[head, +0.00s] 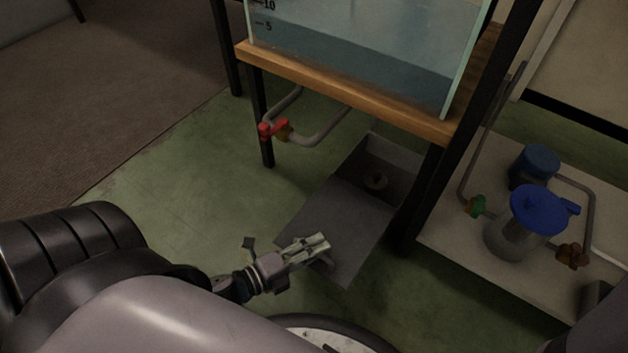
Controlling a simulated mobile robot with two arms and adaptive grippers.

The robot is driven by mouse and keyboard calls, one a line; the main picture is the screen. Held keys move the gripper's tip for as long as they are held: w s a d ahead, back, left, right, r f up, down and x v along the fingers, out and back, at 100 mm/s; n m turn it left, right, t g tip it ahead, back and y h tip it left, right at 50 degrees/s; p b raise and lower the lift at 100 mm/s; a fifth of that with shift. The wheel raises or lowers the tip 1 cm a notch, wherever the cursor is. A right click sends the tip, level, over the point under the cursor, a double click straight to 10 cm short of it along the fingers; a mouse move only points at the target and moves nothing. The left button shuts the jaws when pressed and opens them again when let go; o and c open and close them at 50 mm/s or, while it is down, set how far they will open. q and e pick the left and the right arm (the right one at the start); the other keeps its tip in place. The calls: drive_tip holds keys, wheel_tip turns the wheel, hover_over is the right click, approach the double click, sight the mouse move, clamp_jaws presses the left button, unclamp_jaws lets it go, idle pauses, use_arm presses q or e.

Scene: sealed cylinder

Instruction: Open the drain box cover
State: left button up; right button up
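The far part of the box is uncovered. My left gripper (321,247) is over the near left part of the panel. Its fingers lie close together, and a small curved part, perhaps a handle, shows beside them. I cannot tell whether they grip it. My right gripper is not in view.
A water tank (360,45) stands on a wooden shelf (350,92) with black legs above the box. A pipe with a red valve (270,130) hangs at left. A pale platform (500,262) with a blue-lidded vessel (536,212) is at right. The green floor (185,185) at left is clear.

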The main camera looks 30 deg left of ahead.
use_arm(q)
drive_tip(key=shift+s, duration=0.1)
drive_tip(key=v, duration=1.2)
idle(0.4)
